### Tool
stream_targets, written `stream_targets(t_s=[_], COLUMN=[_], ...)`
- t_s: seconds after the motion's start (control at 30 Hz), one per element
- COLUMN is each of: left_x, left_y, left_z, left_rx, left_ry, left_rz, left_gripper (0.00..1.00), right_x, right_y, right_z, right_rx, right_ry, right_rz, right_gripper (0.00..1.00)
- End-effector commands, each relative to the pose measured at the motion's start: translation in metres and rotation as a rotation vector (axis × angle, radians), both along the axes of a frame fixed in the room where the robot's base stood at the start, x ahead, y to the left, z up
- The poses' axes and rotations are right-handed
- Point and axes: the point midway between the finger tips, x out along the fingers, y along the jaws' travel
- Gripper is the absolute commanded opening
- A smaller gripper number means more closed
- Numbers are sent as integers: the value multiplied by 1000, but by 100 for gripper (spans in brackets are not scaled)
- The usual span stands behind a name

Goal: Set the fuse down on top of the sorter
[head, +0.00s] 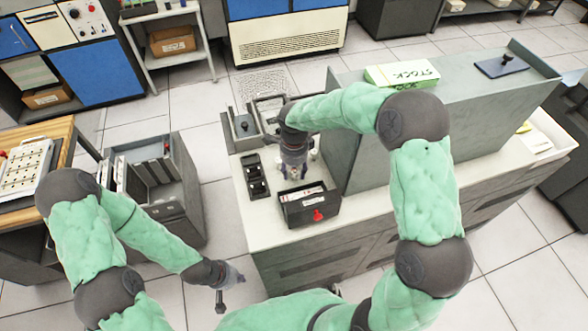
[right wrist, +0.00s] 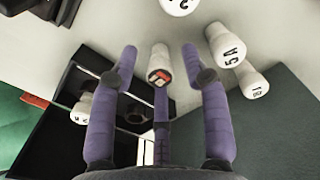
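A white fuse (right wrist: 158,62) with a red and black end stands between the spread fingers of my right gripper (right wrist: 160,60), with gaps on both sides. In the head view the right gripper (head: 295,172) points down over the counter, open, hiding most of what lies under it. Other white cylinders marked with figures stand nearby, one reading 5A (right wrist: 226,46). The long grey cabinet (head: 450,125) on the counter appears to be the sorter. My left gripper (head: 228,290) hangs low over the floor; its finger opening is unclear.
A dark open box (head: 310,209) with a red mark and a black socket block (head: 257,176) sit on the counter (head: 262,228) close to the right gripper. A green STOCK box (head: 401,75) and a dark knobbed plate (head: 502,65) lie on the cabinet, with bare top between them.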

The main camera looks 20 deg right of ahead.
Motion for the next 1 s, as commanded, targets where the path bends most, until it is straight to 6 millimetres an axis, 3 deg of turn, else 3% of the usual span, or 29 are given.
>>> stream_targets(t_s=[0.27, 0.7, 1.0], left_x=[0, 0, 0], left_y=[0, 0, 0], left_z=[4, 7, 8], left_rx=[0, 0, 0], left_ry=[0, 0, 0], left_rz=[0, 0, 0], left_gripper=[0, 0, 0], right_x=[1, 1, 0], right_y=[0, 0, 0], right_z=[11, 94, 122], right_rx=[0, 0, 0], right_ry=[-4, -4, 0], right_rz=[-1, 0, 0], right_gripper=[47, 47, 47])
